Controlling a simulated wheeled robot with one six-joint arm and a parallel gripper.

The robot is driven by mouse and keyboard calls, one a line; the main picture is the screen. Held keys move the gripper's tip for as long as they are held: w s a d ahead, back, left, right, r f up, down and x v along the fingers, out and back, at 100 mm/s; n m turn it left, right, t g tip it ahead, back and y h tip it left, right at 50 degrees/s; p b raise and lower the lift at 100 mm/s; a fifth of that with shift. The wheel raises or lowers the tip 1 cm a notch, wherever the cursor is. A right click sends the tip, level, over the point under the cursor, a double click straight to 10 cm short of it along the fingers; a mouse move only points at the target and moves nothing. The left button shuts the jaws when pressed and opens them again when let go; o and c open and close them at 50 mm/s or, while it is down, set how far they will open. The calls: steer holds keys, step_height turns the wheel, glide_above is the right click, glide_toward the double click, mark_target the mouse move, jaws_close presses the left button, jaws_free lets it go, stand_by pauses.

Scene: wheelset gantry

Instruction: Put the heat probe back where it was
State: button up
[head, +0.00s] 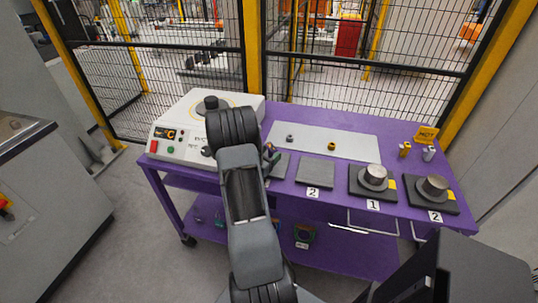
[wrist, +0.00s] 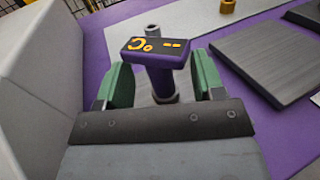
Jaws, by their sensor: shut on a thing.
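The heat probe (wrist: 157,50) has a purple body and a dark-faced head with an orange "°C --" display. In the wrist view it stands between the green finger pads of my gripper (wrist: 163,82), which is shut on it. A grey collar shows at the lower end of the purple body; what lies under it is hidden by the gripper. In the head view my gripper (head: 271,155) is over the left part of the purple table (head: 290,115), above a dark plate (head: 279,168), and the probe is mostly hidden there.
A white machine (head: 180,130) with a display and buttons stands close to the left. A pale mat (head: 350,146) holds a small grey and a brass ring. A plate marked 2 (head: 315,173) and two blocks with metal cylinders (head: 375,175) (head: 434,186) stand right. Wire fencing closes the back.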

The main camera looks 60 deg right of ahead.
steer(key=shift+f, duration=0.3)
steer(key=o, duration=1)
steer(key=shift+s, duration=0.1)
